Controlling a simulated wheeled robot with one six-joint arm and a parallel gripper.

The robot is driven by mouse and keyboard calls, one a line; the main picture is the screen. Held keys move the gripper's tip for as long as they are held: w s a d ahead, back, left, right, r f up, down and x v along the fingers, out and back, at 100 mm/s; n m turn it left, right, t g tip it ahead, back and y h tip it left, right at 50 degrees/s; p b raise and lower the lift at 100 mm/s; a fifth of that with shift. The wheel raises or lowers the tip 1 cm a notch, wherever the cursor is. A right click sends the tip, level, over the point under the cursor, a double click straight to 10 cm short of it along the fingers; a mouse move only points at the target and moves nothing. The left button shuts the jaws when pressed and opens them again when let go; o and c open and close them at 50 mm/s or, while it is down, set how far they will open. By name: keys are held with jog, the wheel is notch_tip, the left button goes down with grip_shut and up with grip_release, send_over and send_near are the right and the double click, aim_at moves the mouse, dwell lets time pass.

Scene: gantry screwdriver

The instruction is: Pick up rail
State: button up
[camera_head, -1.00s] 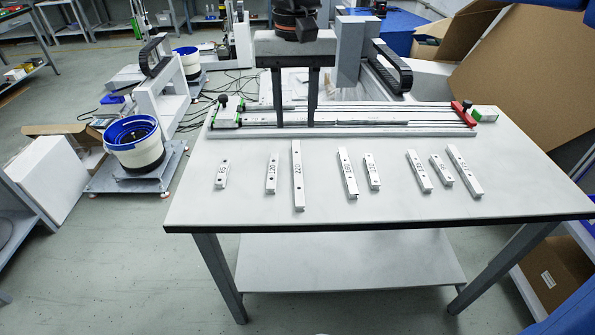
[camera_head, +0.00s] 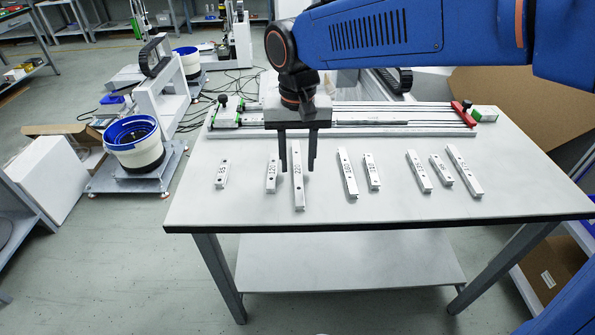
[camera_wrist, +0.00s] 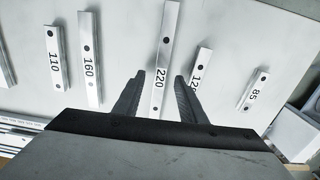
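Several light metal rails with printed numbers lie apart in a row on the table (camera_head: 400,207). The longest one near my gripper is the 220 rail (camera_head: 298,192); in the wrist view the 220 rail (camera_wrist: 165,50) lies between and beyond my two fingers. My gripper (camera_head: 297,168) is open and empty, pointing down over the far part of that rail, one finger to each side. Its fingers also show in the wrist view (camera_wrist: 157,82). Whether the fingertips reach the table height is unclear. The 120 rail (camera_wrist: 201,68) is close beside the right finger in the wrist view.
Neighbours are the 160 rail (camera_wrist: 90,58), the 110 rail (camera_wrist: 55,58) and the 85 rail (camera_wrist: 253,90). A long linear fixture (camera_head: 400,117) with a red end clamp (camera_head: 463,113) runs along the table's back. The table's front strip is bare.

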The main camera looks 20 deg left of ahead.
jog(key=shift+f, duration=0.55)
grip_shut()
